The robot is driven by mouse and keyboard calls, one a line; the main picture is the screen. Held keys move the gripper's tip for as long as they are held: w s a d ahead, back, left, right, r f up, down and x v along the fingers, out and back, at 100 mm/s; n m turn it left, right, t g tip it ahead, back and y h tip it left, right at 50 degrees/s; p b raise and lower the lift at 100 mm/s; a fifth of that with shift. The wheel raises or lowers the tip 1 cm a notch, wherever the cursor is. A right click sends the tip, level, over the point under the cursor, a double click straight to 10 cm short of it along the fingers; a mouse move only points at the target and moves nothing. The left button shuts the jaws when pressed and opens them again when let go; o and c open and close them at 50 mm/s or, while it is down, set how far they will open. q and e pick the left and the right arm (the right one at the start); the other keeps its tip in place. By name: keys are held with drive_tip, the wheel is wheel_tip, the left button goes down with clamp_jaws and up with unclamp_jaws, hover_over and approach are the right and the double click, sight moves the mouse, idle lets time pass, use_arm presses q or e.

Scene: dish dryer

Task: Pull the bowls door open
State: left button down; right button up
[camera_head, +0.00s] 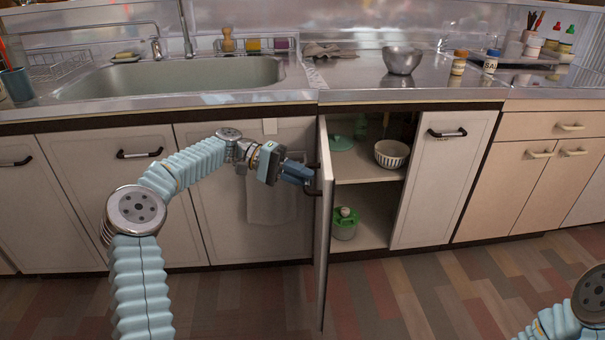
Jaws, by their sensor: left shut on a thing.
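The bowls door (324,222) is a pale cabinet door below the counter. It stands swung out from its cupboard, almost edge-on to me. A striped bowl (391,153) sits on the shelf inside the open cupboard. My left gripper (306,176) is at the outer, left-hand face of the door, shut on its dark handle (312,191), which the fingers partly hide. My right gripper is out of view; only part of that arm shows at the lower right.
A green container (344,223) stands on the cupboard floor, and a teal dish (340,143) lies on the shelf. A closed door (444,180) is right of the opening. The floor (390,300) in front is clear.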

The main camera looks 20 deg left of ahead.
use_arm(q)
drive_tip(key=c, duration=1.1)
unclamp_jaws()
drive_tip(key=shift+d, duration=0.1)
drive_tip(key=a+r+p, duration=0.2)
drive_tip(key=a+p, duration=0.1)
drive_tip(key=a, duration=0.8)
drive_tip(key=shift+w+a, duration=0.4)
drive_tip(key=shift+r, duration=0.1)
drive_tip(key=shift+s, duration=0.15)
